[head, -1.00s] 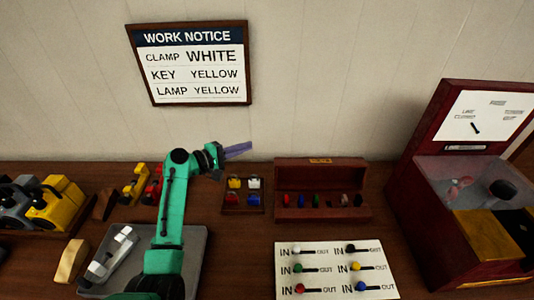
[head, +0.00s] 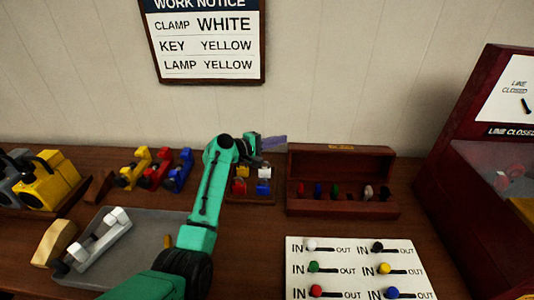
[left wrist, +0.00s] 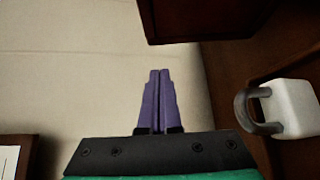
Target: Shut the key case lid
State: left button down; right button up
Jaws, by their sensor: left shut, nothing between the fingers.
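The key case (head: 343,207) is a dark red wooden box at the back of the bench in the head view. Its lid (head: 343,160) stands raised at the back, with a small yellow label on its top edge. Several coloured keys (head: 335,190) stand in a row inside. My left gripper (head: 274,142), with purple fingers, is shut and empty just left of the raised lid, near its top edge. In the left wrist view the shut fingers (left wrist: 158,100) point toward the pale wall, and a dark red wooden part (left wrist: 200,20) lies ahead. My right gripper is out of view.
Padlocks on a small rack (head: 250,197) sit below my left gripper; a white one (left wrist: 293,108) shows in the wrist view. A white switch board (head: 355,258) lies in front of the case. A dark red cabinet (head: 455,160) stands right. A grey tray (head: 150,248) lies left.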

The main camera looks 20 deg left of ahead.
pick_arm(q)
jog(key=shift+x, duration=0.8)
jog(key=s+p, duration=0.2)
jog(key=s+r+p, duration=0.1)
jog(key=s+p, duration=0.1)
jog(key=shift+d+p, duration=0.25)
jog(key=shift+p, duration=0.1)
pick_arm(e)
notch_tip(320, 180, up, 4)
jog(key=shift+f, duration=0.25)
pick_arm(q)
jog(key=shift+s+r, duration=0.1)
jog(key=shift+s, duration=0.05)
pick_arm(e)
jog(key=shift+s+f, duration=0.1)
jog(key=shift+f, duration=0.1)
